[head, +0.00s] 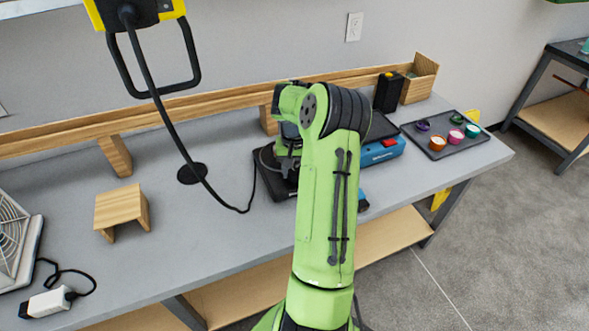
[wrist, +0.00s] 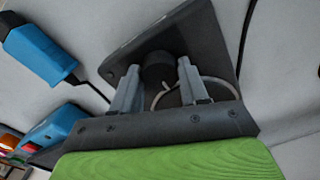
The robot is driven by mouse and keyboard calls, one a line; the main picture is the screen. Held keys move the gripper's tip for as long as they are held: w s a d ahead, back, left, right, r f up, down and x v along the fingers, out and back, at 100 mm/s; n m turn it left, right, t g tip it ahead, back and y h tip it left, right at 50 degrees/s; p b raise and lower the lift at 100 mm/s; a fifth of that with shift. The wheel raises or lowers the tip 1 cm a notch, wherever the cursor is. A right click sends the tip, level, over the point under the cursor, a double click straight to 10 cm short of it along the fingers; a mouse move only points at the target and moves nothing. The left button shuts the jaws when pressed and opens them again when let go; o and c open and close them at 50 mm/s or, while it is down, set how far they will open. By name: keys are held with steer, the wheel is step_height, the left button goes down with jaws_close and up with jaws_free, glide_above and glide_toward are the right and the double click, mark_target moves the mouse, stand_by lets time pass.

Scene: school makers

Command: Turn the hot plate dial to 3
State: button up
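The hot plate (wrist: 190,32) shows as a dark slab in the wrist view; my arm hides most of it in the head view. A dark round dial (wrist: 158,66) is on it, between the two grey fingers of my gripper (wrist: 158,80). The fingers stand apart, one on each side of the dial, and I cannot tell whether they touch it. No dial numbers are readable. A pale thin wire loop curves beside the right finger. In the head view my gripper (head: 287,166) is low over the bench, partly hidden by my arm.
A blue device (head: 384,151) with a red switch stands right of my arm. A dark tray (head: 447,152) of small coloured cups lies further right. A wooden stand (head: 121,207) and white adapter (head: 46,304) are left. A black cable hangs across the bench (head: 180,245).

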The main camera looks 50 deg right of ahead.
steer(key=c, duration=0.4)
steer(key=m, duration=0.5)
steer(key=shift+m, duration=0.3)
steer(key=m+b, duration=0.1)
steer(key=m, duration=0.5)
steer(key=m+b, duration=0.1)
steer(key=m, duration=0.5)
steer(key=shift+m, duration=0.3)
steer(key=m+b, duration=0.1)
steer(key=m, duration=0.4)
steer(key=shift+m+b, duration=0.3)
